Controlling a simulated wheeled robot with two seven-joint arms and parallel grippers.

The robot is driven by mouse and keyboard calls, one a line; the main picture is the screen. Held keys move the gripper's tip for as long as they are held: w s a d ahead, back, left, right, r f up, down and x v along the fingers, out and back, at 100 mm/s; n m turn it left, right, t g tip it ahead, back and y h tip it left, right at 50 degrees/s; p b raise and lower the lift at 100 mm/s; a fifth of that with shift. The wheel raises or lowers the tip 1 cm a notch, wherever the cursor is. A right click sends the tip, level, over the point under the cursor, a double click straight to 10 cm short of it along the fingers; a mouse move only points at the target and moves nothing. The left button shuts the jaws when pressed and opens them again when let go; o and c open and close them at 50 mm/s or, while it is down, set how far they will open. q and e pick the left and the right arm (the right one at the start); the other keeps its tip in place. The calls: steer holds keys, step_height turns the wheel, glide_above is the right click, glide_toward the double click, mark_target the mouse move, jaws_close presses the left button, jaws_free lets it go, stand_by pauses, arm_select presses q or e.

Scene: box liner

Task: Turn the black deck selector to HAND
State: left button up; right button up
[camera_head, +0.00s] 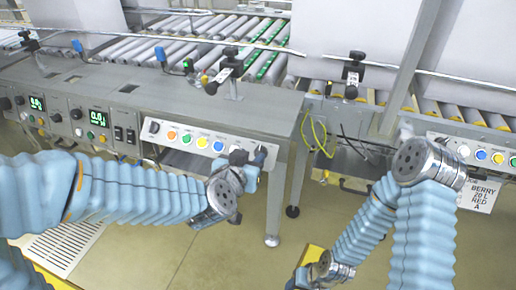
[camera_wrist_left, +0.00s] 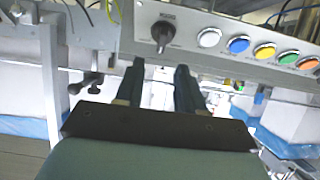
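The black deck selector (camera_wrist_left: 163,34) is a dark knob on a light plate at the left end of the button panel in the left wrist view. Its pointer reading is too small to tell. In the head view the black shape of my left gripper (camera_head: 247,160) is at the right end of that panel, largely covering this area. In the left wrist view my left gripper (camera_wrist_left: 160,68) has its two dark fingers apart with nothing between them. The knob lies just beyond the fingertips, roughly in line with the gap.
The button panel (camera_head: 180,124) carries orange, green, yellow, blue and white buttons and another black knob (camera_head: 153,127) at its left end. A roller conveyor (camera_head: 190,50) runs behind. A second panel (camera_head: 470,150) is at right, above a hanging label (camera_head: 480,194).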

mark_target(259, 149)
arm_select(q)
steer(key=x, duration=0.6)
steer(key=shift+w+f+b, duration=0.15)
steer(key=shift+b, duration=0.25)
jaws_close()
